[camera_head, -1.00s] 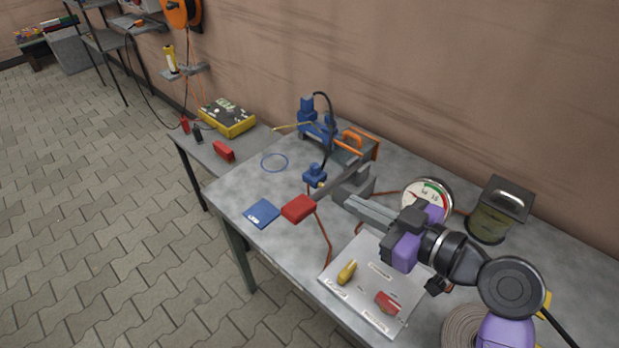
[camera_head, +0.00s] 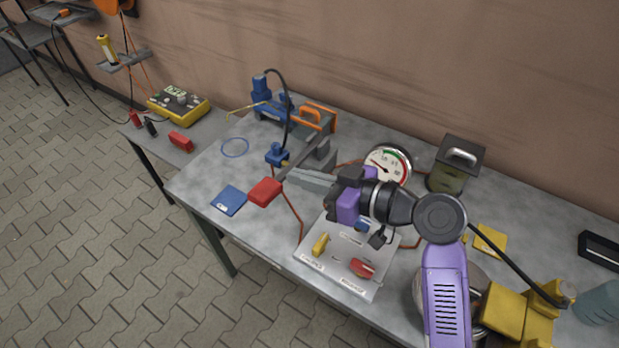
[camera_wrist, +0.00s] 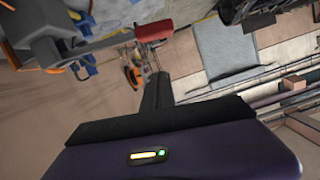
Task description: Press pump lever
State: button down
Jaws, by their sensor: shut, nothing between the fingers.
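The pump lever is a grey bar (camera_head: 302,157) with a red grip (camera_head: 265,192) at its near left end. It slants back to a grey block (camera_head: 318,156) on the metal bench. My gripper (camera_head: 291,175) is shut and empty, its fingers pointing left, beside the bar and just right of the red grip. I cannot tell whether they touch. In the wrist view the red grip (camera_wrist: 154,31) and the bar (camera_wrist: 98,45) lie beyond my shut fingers (camera_wrist: 157,80). A round pressure gauge (camera_head: 388,166) stands behind my wrist.
A labelled panel with a yellow lever (camera_head: 320,243) and a red lever (camera_head: 362,268) lies below my gripper. A blue pad (camera_head: 229,200) lies left of the red grip. Blue fittings (camera_head: 277,155) and a green canister (camera_head: 455,163) stand behind. The bench's left front is mostly clear.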

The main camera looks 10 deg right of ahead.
send_over(275, 194)
jog(key=d, duration=0.1)
jog(key=f, duration=0.1)
jog(key=shift+w+a+f+p, duration=0.15)
jog(key=shift+f+p, duration=0.5)
jog(key=shift+f, duration=1.55)
jog(key=shift+f, duration=0.1)
jog(key=f+b, duration=0.2)
jog(key=b, duration=0.1)
jog(key=shift+s+a+f+n, duration=0.15)
jog(key=shift+s+a+n, duration=0.05)
jog(key=shift+n, duration=0.2)
jog(key=f+n+b, duration=0.1)
jog(key=f+b, duration=0.2)
jog(key=b, duration=0.1)
jog(key=f+n+t+b, duration=0.1)
jog(key=f+b, duration=0.2)
jog(key=b, duration=0.2)
jog(key=shift+s+a+h, duration=0.1)
jog(key=shift+s+h, duration=0.1)
jog(key=shift+h, duration=0.2)
jog(key=shift+r+n, duration=0.2)
jog(key=shift+n, duration=0.1)
